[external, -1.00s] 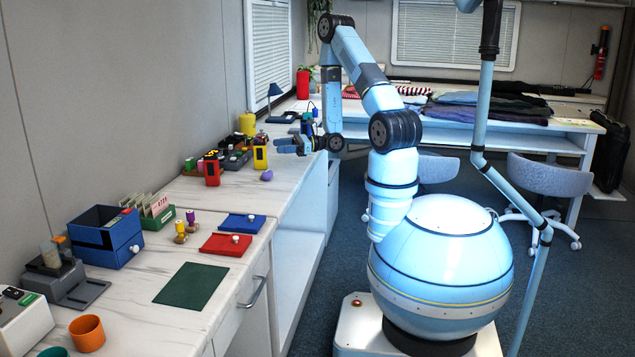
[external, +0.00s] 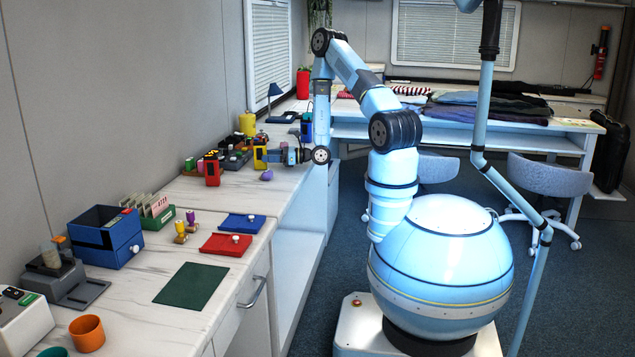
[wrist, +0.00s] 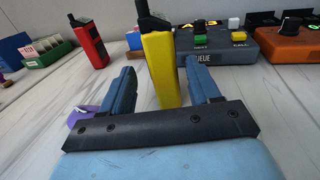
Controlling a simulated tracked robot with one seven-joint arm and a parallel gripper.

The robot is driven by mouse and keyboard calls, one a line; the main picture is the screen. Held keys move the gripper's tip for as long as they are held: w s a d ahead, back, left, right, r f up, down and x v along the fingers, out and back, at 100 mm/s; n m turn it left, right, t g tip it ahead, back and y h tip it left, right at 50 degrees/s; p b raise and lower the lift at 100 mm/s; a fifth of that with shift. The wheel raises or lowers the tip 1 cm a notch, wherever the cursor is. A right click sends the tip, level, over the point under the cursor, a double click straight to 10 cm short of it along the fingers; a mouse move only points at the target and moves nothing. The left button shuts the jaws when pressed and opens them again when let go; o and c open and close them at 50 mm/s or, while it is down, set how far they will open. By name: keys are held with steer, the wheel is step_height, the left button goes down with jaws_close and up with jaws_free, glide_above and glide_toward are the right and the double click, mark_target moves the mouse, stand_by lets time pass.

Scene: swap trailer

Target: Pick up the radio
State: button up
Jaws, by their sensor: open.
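A yellow radio (wrist: 161,72) with a black top stands upright on the counter, between the two open fingers of my gripper (wrist: 160,85) in the wrist view. The fingers are apart, and I cannot tell whether either touches it. In the external view the yellow radio (external: 260,156) is at the tips of my gripper (external: 269,156). A red radio (wrist: 90,45) stands upright to the left in the wrist view; it also shows in the external view (external: 212,172). A blue radio (external: 307,127) stands farther back, partly hidden by my arm.
A purple object (wrist: 82,116) lies by my left finger. A grey device with green and yellow buttons (wrist: 215,45) stands behind the yellow radio, with an orange device (wrist: 290,48) to its right. A green card box (wrist: 48,52) is at left.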

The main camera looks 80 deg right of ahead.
mark_target(256, 156)
steer(key=shift+d+x, duration=0.1)
steer(key=shift+x, duration=1.35)
steer(key=shift+d+x, duration=0.15)
steer(key=shift+x, duration=1.25)
jaws_close()
